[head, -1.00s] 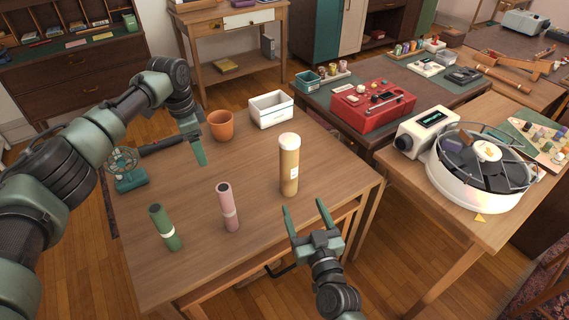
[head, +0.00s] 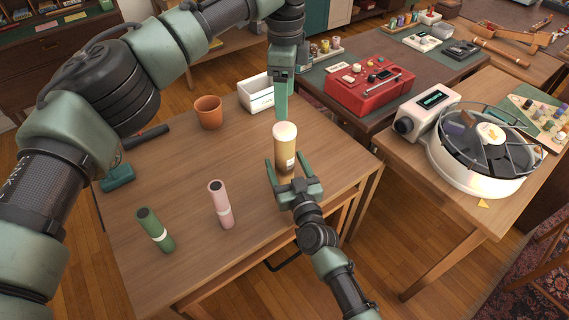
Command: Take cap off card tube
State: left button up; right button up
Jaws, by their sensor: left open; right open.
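The card tube (head: 284,152) is tan with a pale label and stands upright near the right side of the wooden table. Its white cap (head: 284,130) is on its top end. My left gripper (head: 281,112) points down from above, just over or behind the cap. Its fingers overlap in this view, and it is open. My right gripper (head: 287,167) is open at the tube's lower part, with one finger to each side. I cannot tell whether either finger touches the tube. The tube's base is partly hidden by the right gripper.
A green tube (head: 155,230) and a pink tube (head: 221,205) stand at the table's front left. An orange pot (head: 208,113) and a white box (head: 257,95) stand behind. The table (head: 185,165) is bare between them. A side table at right holds a white round machine (head: 480,160).

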jog(key=shift+w+a, duration=0.2)
jog(key=shift+w, duration=0.35)
